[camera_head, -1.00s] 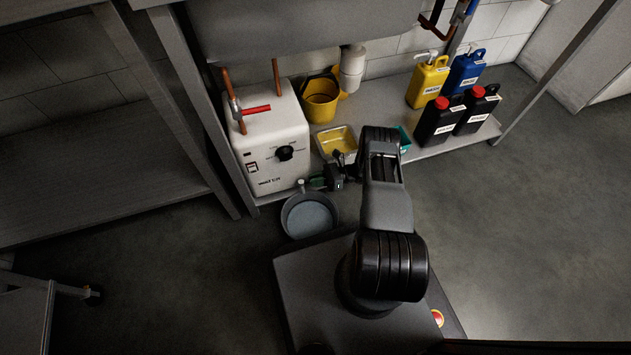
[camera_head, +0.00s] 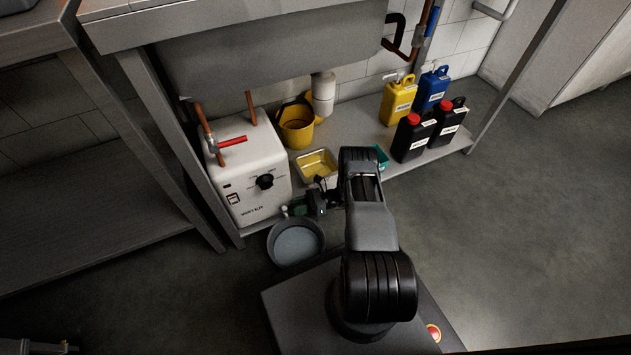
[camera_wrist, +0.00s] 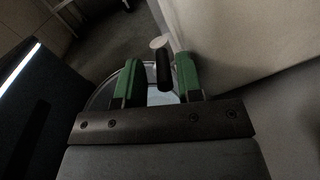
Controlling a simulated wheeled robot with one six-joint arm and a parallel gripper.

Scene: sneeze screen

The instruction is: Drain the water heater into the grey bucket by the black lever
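The white water heater (camera_head: 243,190) stands under the sink at the left end of the low shelf. It has a black dial and a red-handled valve on its pipe. The grey bucket (camera_head: 296,241) stands on the floor in front of it. My gripper (camera_head: 298,208) is low at the heater's front right, above the bucket's far rim. In the wrist view the black lever (camera_wrist: 163,70), with a pale round end piece beside it, sits between my green fingers (camera_wrist: 158,82). A gap shows on the left side; the lever is close to the right finger. Whether they touch is unclear.
A yellow bucket (camera_head: 297,125) and a metal tray (camera_head: 316,163) with yellow contents are on the shelf (camera_head: 350,122). Yellow (camera_head: 398,98), blue (camera_head: 433,88) and black (camera_head: 412,137) jugs stand at its right. A table leg (camera_head: 165,150) is left of the heater. The floor at right is clear.

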